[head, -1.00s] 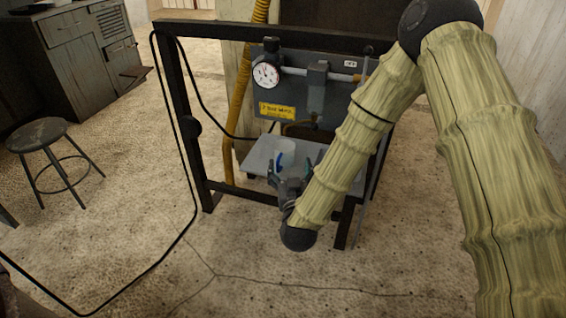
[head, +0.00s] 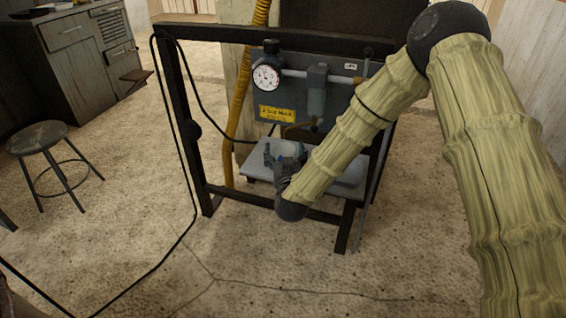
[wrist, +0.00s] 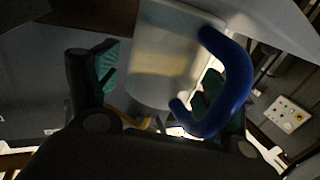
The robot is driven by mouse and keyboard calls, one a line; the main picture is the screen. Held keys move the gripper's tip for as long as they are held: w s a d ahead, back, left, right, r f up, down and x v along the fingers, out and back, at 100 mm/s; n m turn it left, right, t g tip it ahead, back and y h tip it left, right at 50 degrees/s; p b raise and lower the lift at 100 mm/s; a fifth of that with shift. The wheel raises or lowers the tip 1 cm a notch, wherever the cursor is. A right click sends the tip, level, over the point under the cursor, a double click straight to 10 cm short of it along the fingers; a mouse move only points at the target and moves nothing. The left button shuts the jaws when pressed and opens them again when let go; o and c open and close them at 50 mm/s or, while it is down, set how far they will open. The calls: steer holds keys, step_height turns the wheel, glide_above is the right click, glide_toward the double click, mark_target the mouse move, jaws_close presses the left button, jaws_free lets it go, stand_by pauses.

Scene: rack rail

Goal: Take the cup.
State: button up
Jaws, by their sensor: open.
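The cup (wrist: 168,62) has a pale, translucent body and a thick blue handle (wrist: 240,85) on its right side in the wrist view. My gripper (wrist: 158,78) is open, with green finger pads either side of the cup's body in that view. The handle overlaps the right finger, whose pad shows through the handle's loop. I cannot tell whether anything touches. In the head view my gripper (head: 285,151) is at the grey shelf, and the cup cannot be made out there.
The shelf (head: 345,178) sits inside a black rack frame (head: 172,100). Above it is a grey panel with a dial gauge (head: 266,77), a pipe and a yellow label (head: 277,114). A black cable runs down the left. A stool (head: 40,140) stands apart at left.

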steer(key=c, duration=1.2)
steer(key=shift+r, duration=0.1)
steer(key=shift+c, duration=0.2)
